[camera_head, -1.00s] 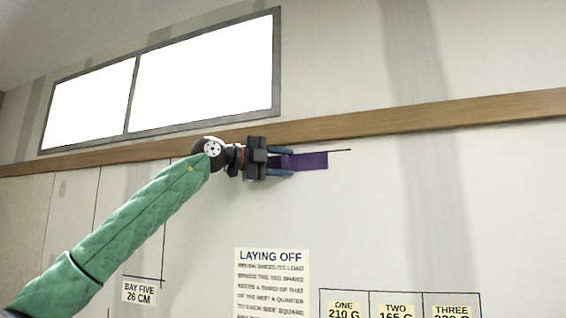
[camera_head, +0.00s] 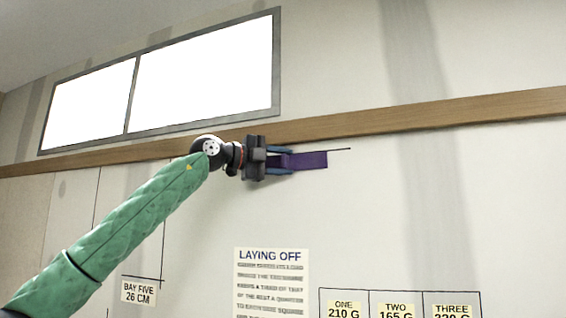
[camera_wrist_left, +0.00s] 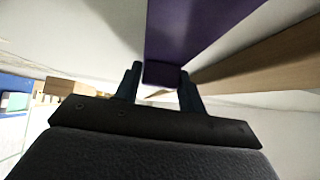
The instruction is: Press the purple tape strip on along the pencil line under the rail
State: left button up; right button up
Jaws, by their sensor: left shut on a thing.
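The purple tape strip (camera_head: 310,160) is at the wall just below the wooden rail, and it also fills the upper middle of the left wrist view (camera_wrist_left: 185,30). My left gripper (camera_head: 281,161) is shut on the strip's left end, with a blue finger above and one below it. The fingers also show in the left wrist view (camera_wrist_left: 160,85), one on each side of the strip's near end. The pencil line (camera_head: 340,150) shows as a short dark stretch to the right of the strip. Whether the strip touches the wall is unclear. My right gripper is not in view.
The wooden rail (camera_head: 420,117) runs across the wall right above the gripper, below a bright window (camera_head: 200,80). A "Laying off" notice (camera_head: 271,285), a "Bay five" label (camera_head: 139,291) and a numbered chart (camera_head: 397,305) are lower down. The wall right of the strip is clear.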

pick_arm(q)
jog(key=shift+t+b, duration=0.3)
jog(key=shift+b, duration=0.25)
jog(key=shift+w, duration=0.15)
dwell(0.6)
jog(key=o, duration=1.1)
